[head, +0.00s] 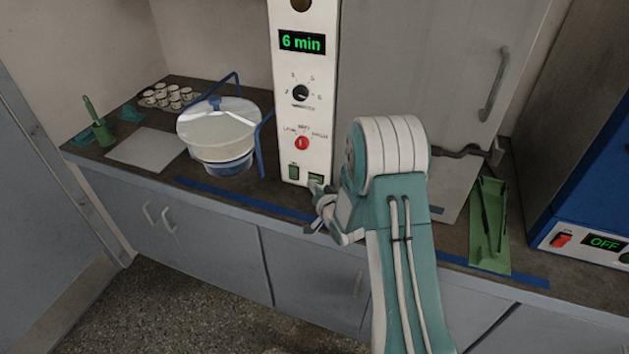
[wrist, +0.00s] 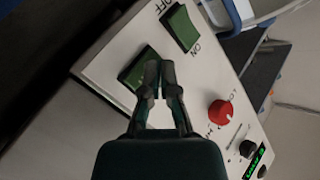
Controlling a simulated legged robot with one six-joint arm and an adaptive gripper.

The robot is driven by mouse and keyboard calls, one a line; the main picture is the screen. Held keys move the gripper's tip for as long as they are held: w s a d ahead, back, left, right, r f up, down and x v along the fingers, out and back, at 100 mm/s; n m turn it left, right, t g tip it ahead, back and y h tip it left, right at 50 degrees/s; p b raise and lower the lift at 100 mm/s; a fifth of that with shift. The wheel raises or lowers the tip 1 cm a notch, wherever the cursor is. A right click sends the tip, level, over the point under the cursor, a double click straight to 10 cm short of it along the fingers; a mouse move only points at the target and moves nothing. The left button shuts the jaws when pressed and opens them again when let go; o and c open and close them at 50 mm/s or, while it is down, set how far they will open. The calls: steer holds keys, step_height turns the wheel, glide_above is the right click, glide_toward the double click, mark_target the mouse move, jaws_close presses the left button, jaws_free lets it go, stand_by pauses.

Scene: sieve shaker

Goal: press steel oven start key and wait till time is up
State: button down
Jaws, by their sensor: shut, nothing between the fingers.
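The steel oven is a grey cabinet (head: 425,60) with a tall white control panel (head: 318,110). Its display (head: 302,42) reads "6 min" in green. Below are a black dial (head: 300,92) and a red knob (head: 302,143). Two green keys sit at the panel's bottom. The left key (head: 293,171) has ON and OFF marks in the wrist view (wrist: 180,27). My gripper (wrist: 160,68) is shut and empty, with its tips over the edge of the right key (wrist: 137,68). I cannot tell whether they touch it. In the head view my arm is just below that key (head: 315,179).
A lidded pot (head: 218,125) in a blue frame stands left of the panel. Several small cups (head: 165,97) and a green holder (head: 102,133) are farther left. A green tray (head: 490,235) and a blue device (head: 600,243) showing OFF are at the right.

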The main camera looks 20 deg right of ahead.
steer(key=shift+w+d, duration=0.3)
steer(key=shift+w, duration=0.15)
stand_by(0.6)
steer(key=shift+s+a, duration=0.55)
steer(key=shift+s, duration=0.2)
steer(key=shift+s+a, duration=0.75)
steer(key=shift+s, duration=0.3)
steer(key=shift+s+a, duration=0.75)
steer(key=shift+s, duration=0.25)
